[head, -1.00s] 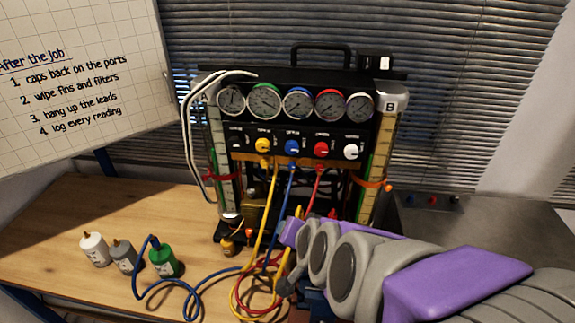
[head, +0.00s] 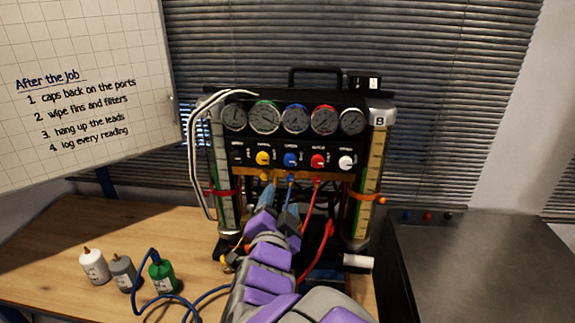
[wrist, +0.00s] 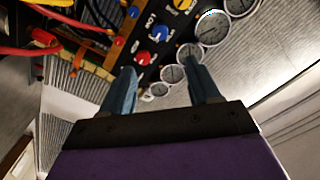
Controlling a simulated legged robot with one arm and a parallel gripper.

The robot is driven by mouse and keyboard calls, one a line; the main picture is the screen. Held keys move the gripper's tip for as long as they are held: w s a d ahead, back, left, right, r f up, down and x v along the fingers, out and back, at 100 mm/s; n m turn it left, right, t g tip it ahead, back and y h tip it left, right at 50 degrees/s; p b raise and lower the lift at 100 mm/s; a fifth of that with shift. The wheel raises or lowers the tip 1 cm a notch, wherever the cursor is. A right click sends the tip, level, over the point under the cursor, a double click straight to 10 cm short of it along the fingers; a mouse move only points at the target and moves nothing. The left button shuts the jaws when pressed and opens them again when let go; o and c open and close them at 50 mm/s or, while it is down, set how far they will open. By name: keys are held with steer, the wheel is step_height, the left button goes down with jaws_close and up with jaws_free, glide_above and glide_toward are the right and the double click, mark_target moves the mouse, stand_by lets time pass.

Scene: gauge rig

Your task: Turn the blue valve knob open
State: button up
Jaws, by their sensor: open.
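The blue valve knob (head: 291,160) sits in the middle of the knob row on the black gauge panel, between the yellow knob (head: 263,158) and the red knob (head: 318,161). In the wrist view the blue knob (wrist: 160,32) shows beyond the fingers, above the red knob (wrist: 143,58). My gripper (wrist: 162,85) is open, with its two blue-grey fingers apart and nothing between them. In the head view my gripper (head: 277,212) is below the knob row, in front of the hoses, and apart from the blue knob. The arm hides part of its shape.
Yellow, blue and red hoses (head: 312,205) hang below the knobs near my arm. Gauges (head: 295,118) line the panel top. Clear cylinders (head: 367,180) stand at the sides. White, grey and green bottles (head: 162,272) stand left. The grey surface at right (head: 470,270) is mostly clear.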

mark_target(289, 162)
steer(key=w, duration=0.5)
steer(key=w+b, duration=0.1)
steer(key=w, duration=0.3)
steer(key=w+b, duration=0.1)
steer(key=w, duration=0.4)
steer(key=shift+w+d+f, duration=0.15)
steer(key=shift+w+d, duration=0.1)
steer(key=shift+w, duration=0.85)
steer(key=c, duration=1)
steer(key=shift+c, duration=0.2)
